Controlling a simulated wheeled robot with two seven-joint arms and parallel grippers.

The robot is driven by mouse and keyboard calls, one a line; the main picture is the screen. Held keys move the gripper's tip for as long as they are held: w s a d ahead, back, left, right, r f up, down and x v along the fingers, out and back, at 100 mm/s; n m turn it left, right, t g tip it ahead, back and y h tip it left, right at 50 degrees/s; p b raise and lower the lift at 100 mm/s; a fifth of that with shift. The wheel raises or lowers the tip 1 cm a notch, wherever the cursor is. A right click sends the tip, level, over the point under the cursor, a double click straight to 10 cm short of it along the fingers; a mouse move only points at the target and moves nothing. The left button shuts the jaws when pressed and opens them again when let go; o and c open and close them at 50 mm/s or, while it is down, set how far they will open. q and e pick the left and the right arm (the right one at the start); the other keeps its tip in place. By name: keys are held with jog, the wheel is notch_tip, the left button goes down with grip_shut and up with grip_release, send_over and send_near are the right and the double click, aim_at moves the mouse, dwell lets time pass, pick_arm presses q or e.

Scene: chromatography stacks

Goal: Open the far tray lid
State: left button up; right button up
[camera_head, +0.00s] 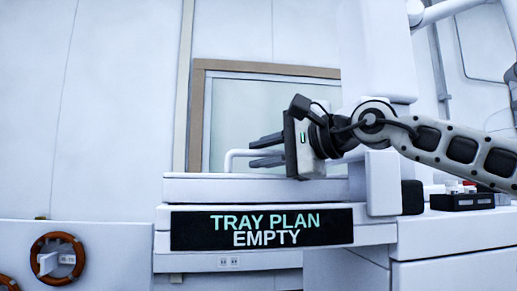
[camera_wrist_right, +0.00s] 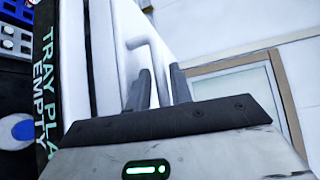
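The tray lid (camera_head: 190,189) is a flat white slab on top of the white unit, above the black panel reading "TRAY PLAN EMPTY" (camera_head: 262,228). It appears closed. A white bent-bar handle (camera_head: 233,156) stands up from it; the bar also shows in the right wrist view (camera_wrist_right: 153,47). My right gripper (camera_head: 265,150) comes in from the right, with one dark finger above the bar and one below. In the right wrist view the bar runs between the fingers (camera_wrist_right: 160,85), which sit close along it; the exact contact is hidden. My left gripper is out of view.
A brown-framed window (camera_head: 199,120) is behind the unit. A black rack with small vials (camera_head: 462,201) stands on the right counter. Orange rings (camera_head: 58,258) are on the lower left cabinet. The area left of the gripper is clear.

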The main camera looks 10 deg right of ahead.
jog(key=shift+w+a+f, duration=0.1)
jog(key=shift+w+a, duration=0.3)
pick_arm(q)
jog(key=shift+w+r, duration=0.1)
